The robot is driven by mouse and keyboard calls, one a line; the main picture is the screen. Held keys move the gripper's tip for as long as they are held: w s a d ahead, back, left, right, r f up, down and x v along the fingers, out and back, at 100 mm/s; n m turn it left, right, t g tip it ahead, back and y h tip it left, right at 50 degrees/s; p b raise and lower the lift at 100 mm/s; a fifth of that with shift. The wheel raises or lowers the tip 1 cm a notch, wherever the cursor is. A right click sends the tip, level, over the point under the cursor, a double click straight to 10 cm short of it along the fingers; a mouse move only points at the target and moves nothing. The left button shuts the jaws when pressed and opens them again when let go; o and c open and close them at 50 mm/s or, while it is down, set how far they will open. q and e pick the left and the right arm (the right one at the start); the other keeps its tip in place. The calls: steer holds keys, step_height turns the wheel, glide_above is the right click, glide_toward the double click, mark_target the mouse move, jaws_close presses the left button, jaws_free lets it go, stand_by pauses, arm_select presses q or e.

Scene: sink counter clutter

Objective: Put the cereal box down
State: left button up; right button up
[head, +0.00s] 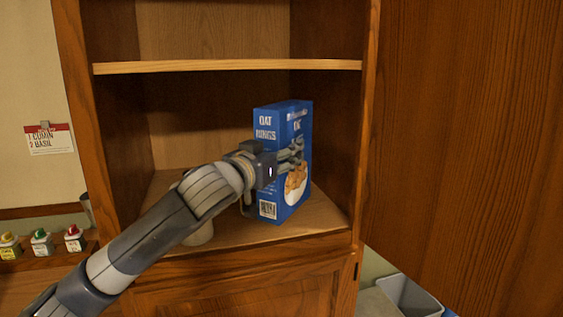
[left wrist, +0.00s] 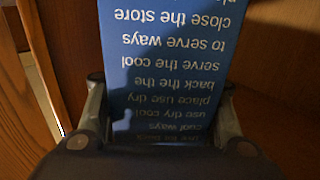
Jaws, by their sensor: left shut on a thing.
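The blue cereal box (head: 268,140) stands upright inside the wooden cabinet, on or just above its lower board (head: 325,215), near the right side wall. I cannot tell whether its base touches the board. My left gripper (head: 280,160) is shut on the box, with fingers along its sides. In the left wrist view the box's printed panel (left wrist: 170,60) lies between the two fingers (left wrist: 160,112), its text upside down. My right gripper is not in view.
A shelf (head: 225,67) crosses the cabinet above the box. A pale rounded object (head: 200,233) is partly hidden behind my left arm. Small bottles (head: 41,241) stand at the left. A large wooden panel (head: 470,130) fills the right; a grey bin (head: 408,297) is below.

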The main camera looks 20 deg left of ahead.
arm_select(q)
step_height(320, 180, down, 3)
steer(key=shift+f, duration=0.2)
steer(key=o, duration=1.4)
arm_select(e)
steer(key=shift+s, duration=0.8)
arm_select(q)
steer(key=s+b, duration=0.1)
steer(key=s, duration=0.3)
steer(key=s+a, duration=0.1)
steer(key=s, duration=0.3)
steer(key=s+a+b, duration=0.1)
steer(key=s, duration=0.3)
steer(key=shift+a+r+b, duration=0.15)
steer(key=shift+b, duration=0.15)
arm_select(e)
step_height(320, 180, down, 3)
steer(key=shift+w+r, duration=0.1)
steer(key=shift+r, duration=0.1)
